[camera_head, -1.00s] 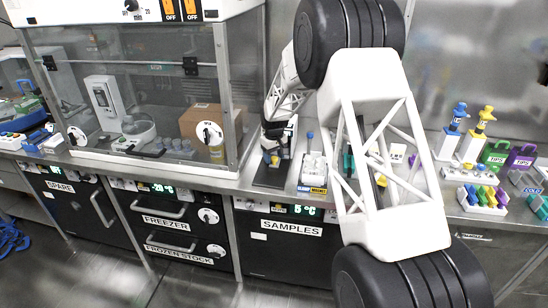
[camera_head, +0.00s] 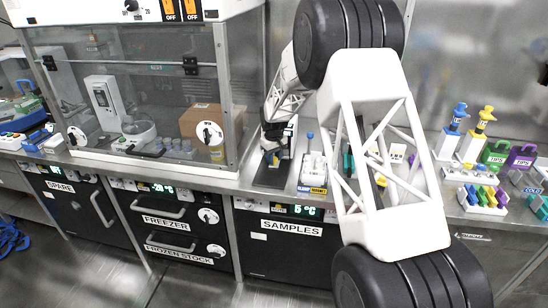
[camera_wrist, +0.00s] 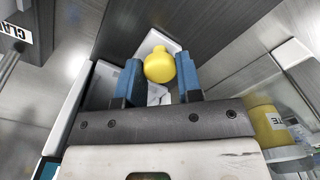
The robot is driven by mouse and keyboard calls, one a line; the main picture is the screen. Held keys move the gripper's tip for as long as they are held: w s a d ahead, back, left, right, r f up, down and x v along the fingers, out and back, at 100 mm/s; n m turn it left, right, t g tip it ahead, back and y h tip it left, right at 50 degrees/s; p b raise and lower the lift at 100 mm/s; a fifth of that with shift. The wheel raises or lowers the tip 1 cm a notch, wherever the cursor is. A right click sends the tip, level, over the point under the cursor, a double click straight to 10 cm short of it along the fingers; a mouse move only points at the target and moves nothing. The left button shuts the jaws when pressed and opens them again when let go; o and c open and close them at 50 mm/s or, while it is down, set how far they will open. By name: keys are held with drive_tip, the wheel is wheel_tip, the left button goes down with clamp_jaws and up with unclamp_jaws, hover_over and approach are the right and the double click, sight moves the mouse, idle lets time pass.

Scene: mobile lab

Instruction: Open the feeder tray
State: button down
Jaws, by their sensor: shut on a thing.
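In the wrist view a round yellow knob (camera_wrist: 158,66) sits between the two blue fingers of my gripper (camera_wrist: 160,82). The gripper is shut on it. Behind the knob are light grey and white parts (camera_wrist: 157,40), which look like the feeder tray; the fingers and knob hide much of them. In the head view my gripper (camera_head: 277,155) is small, low over a dark base (camera_head: 270,177) on the bench, beside the glass enclosure. The knob cannot be made out clearly there.
The glass enclosure (camera_head: 130,90) stands close on the left, with a yellow-labelled jar (camera_wrist: 266,124) inside. A white rack (camera_head: 313,172) stands just right of the dark base. Pipettes (camera_head: 452,130) and tip boxes (camera_head: 520,157) are farther right, partly behind my arm.

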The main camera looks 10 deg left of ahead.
drive_tip(key=shift+s, duration=7.15)
drive_tip(key=c, duration=0.8)
unclamp_jaws()
drive_tip(key=shift+r, duration=3.9)
